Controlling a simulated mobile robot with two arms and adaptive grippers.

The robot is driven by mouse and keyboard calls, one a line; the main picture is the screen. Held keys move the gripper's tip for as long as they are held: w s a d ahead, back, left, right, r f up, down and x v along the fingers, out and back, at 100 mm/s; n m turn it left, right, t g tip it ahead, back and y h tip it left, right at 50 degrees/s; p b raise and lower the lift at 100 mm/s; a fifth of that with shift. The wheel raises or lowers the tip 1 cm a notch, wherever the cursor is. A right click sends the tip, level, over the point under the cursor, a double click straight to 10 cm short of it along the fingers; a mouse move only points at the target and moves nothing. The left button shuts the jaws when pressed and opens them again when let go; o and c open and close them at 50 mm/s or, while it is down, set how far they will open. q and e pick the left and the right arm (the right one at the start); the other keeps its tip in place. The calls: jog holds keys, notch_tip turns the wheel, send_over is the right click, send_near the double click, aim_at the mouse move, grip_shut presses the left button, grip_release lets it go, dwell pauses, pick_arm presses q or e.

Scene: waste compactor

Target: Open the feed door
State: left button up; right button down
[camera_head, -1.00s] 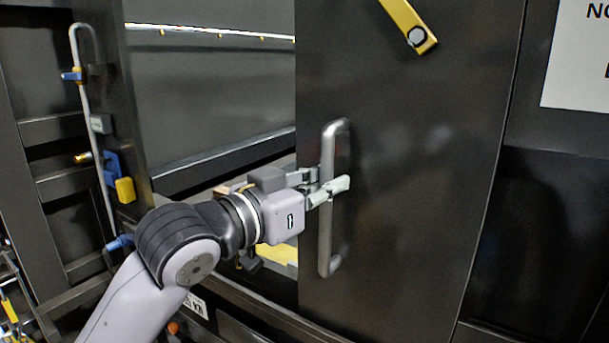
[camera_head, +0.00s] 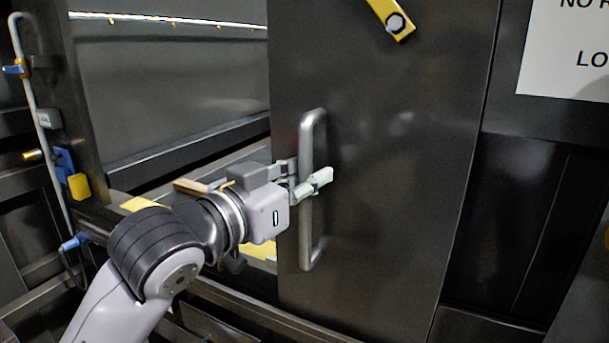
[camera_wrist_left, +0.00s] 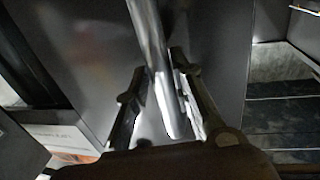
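The feed door (camera_head: 400,150) is a large dark grey panel in the middle of the head view. A long upright metal bar handle (camera_head: 306,240) is fixed near its left edge. My left gripper (camera_head: 308,182) is at the middle of the handle, with its fingers around the bar. In the left wrist view the handle (camera_wrist_left: 150,40) runs between the two fingers (camera_wrist_left: 160,75), which appear closed on it. To the left of the door's edge a wide opening (camera_head: 170,90) shows the dark interior. My right gripper is not in view.
A yellow latch bar (camera_head: 388,15) with a bolt is at the door's top. A white sign (camera_head: 565,50) is at the upper right. On the left, a grey rod (camera_head: 32,100) with blue fittings and a yellow block (camera_head: 79,187) stand by the frame post.

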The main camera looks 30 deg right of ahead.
pick_arm(q)
jog(key=shift+o, duration=1.3)
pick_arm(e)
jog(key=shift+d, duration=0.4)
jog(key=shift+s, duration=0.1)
pick_arm(q)
jog(key=shift+a, duration=0.1)
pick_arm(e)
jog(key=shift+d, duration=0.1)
pick_arm(q)
jog(key=v, duration=1.1)
jog(key=shift+s+a, duration=0.2)
jog(key=shift+a, duration=0.15)
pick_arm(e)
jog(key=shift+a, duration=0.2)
